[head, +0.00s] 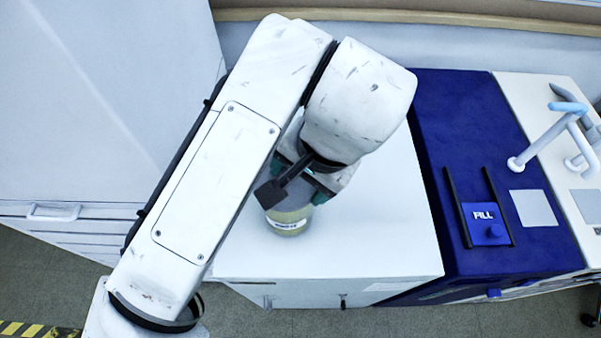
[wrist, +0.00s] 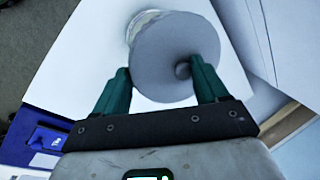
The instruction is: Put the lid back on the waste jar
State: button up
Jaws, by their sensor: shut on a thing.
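The waste jar (head: 288,222) stands upright on the white worktop, yellowish with a white label, partly hidden behind my arm. In the wrist view a bit of the jar's pale side (wrist: 146,20) shows past the lid. The lid (wrist: 165,55) is a grey disc with a small round knob. My gripper (wrist: 157,80) is shut on the lid, with one green finger on each side. In the head view the gripper (head: 305,178) is at the jar's top, mostly hidden by my wrist. I cannot tell whether the lid touches the jar's rim.
The white worktop (head: 385,235) is clear around the jar. A blue unit (head: 475,130) with a panel marked FILL stands to its right, then a white unit with a curved pipe (head: 545,140). A large white cabinet (head: 100,100) stands at the left.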

jog(key=o, duration=1.1)
jog(key=shift+c, duration=0.2)
jog(key=shift+r+p, duration=2.9)
jog(key=shift+r, duration=0.65)
grip_shut()
jog(key=shift+f+b, duration=2.95)
jog(key=shift+f, duration=0.95)
